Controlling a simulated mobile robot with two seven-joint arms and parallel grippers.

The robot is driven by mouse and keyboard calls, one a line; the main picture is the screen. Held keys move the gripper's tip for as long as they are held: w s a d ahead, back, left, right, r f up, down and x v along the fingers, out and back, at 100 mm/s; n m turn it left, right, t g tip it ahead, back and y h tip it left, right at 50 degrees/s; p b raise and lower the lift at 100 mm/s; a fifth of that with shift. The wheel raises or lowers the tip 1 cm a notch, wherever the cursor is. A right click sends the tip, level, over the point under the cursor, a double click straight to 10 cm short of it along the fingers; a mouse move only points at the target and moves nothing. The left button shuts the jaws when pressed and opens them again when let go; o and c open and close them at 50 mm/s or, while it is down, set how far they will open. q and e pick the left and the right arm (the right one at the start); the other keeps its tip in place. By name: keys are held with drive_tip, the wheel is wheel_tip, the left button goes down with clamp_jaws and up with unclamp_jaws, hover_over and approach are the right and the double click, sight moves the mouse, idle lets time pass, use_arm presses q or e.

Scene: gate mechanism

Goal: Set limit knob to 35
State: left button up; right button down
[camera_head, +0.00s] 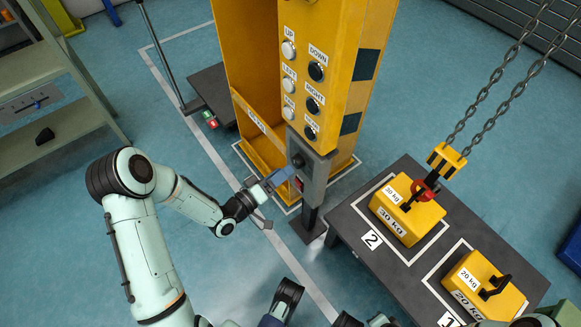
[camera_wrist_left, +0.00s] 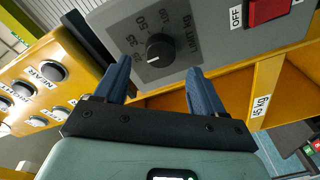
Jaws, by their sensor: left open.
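The limit knob (camera_wrist_left: 160,46) is a round black knob with a white mark, on a grey panel whose dial numbers and "Limit kg" lettering curve around it. The mark is at the lower part of the knob in the left wrist view; I cannot tell the exact number it indicates. In the head view the knob (camera_head: 298,160) sits on the grey control box (camera_head: 315,172) on a post. My left gripper (camera_wrist_left: 158,68) is open, with blue fingers on either side of the knob in the picture and nothing held. Contact with the panel cannot be told. It reaches the box from the left in the head view (camera_head: 278,178).
A red switch (camera_wrist_left: 268,10) marked OFF is beside the dial. A yellow column (camera_head: 335,50) with several buttons rises behind. A dark table (camera_head: 380,262) at right bears yellow 30 kg (camera_head: 408,215) and 20 kg (camera_head: 483,285) weights; a chain hook hangs over the 30 kg one.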

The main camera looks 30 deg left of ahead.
sight(294, 163)
use_arm(q)
drive_tip(key=x, duration=0.2)
drive_tip(key=shift+w+d, duration=0.1)
drive_tip(key=shift+w, duration=0.25)
drive_tip(key=shift+w+d+b, duration=0.15)
drive_tip(key=shift+w+b, duration=0.15)
drive_tip(key=shift+w, duration=0.3)
use_arm(e)
drive_tip(key=shift+w+d+f, duration=0.2)
drive_tip(key=shift+d+f, duration=0.1)
drive_tip(key=shift+f, duration=0.25)
use_arm(q)
drive_tip(key=c, duration=1.1)
drive_tip(key=shift+o, duration=0.2)
drive_tip(key=shift+m, duration=0.3)
use_arm(e)
drive_tip(key=shift+s, duration=0.1)
use_arm(q)
drive_tip(key=m, duration=0.3)
drive_tip(key=shift+b, duration=0.35)
drive_tip(key=shift+m+t+b, duration=0.3)
drive_tip(key=shift+m+b, duration=0.25)
drive_tip(key=shift+m, duration=1.65)
use_arm(e)
drive_tip(key=shift+g, duration=0.6)
drive_tip(key=shift+s+d+f, duration=0.15)
drive_tip(key=shift+s+f, duration=0.7)
drive_tip(key=shift+s+d+f, duration=0.1)
drive_tip(key=shift+s+f, duration=0.7)
drive_tip(key=shift+s, duration=0.05)
